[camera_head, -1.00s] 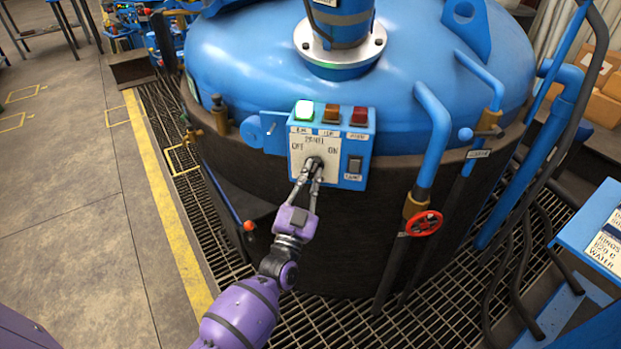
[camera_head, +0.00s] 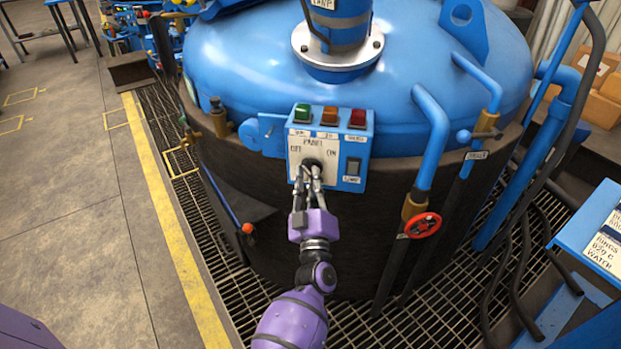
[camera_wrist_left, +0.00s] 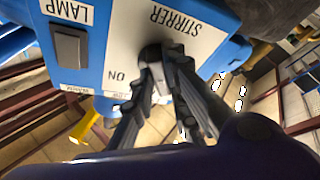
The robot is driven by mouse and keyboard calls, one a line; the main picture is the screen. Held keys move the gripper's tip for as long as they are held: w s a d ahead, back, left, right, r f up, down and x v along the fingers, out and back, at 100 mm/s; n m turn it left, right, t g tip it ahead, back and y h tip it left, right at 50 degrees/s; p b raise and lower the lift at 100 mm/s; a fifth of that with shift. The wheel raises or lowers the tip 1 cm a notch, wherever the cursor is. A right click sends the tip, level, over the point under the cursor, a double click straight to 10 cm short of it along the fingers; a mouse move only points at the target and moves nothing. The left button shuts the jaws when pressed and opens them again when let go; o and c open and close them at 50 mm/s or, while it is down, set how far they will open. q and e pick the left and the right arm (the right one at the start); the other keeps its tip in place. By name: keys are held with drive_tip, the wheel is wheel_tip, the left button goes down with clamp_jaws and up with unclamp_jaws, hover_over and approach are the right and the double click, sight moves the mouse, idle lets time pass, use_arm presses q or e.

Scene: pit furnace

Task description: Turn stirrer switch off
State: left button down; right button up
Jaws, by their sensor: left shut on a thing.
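The stirrer switch is a dark rotary knob (camera_head: 312,164) on the pale plate of a blue control box (camera_head: 358,144) on the furnace's side. OFF is printed at its upper left and ON at its right. In the wrist view the knob (camera_wrist_left: 153,54) sits between the STIRRER and ON labels, upside down. My left gripper (camera_head: 308,178) is shut on the knob, its fingers on either side of it. The fingers partly hide the knob, so its exact pointing is hard to tell. The green lamp (camera_head: 303,113) above OFF looks unlit. My right gripper is not in view.
An orange lamp (camera_head: 329,116), a red lamp (camera_head: 357,118) and a dark LAMP rocker switch (camera_head: 353,167) share the box. A red valve wheel (camera_head: 423,225) and blue pipes stand to the right. Floor grating surrounds the furnace (camera_head: 400,60).

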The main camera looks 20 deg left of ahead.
use_arm(q)
drive_tip(key=shift+d+n+g+y, duration=0.1)
drive_tip(key=shift+n+g+y, duration=0.3)
drive_tip(key=shift+n, duration=0.9)
drive_tip(key=c, duration=1.7)
unclamp_jaws()
drive_tip(key=v, duration=1.2)
drive_tip(key=shift+r, duration=0.1)
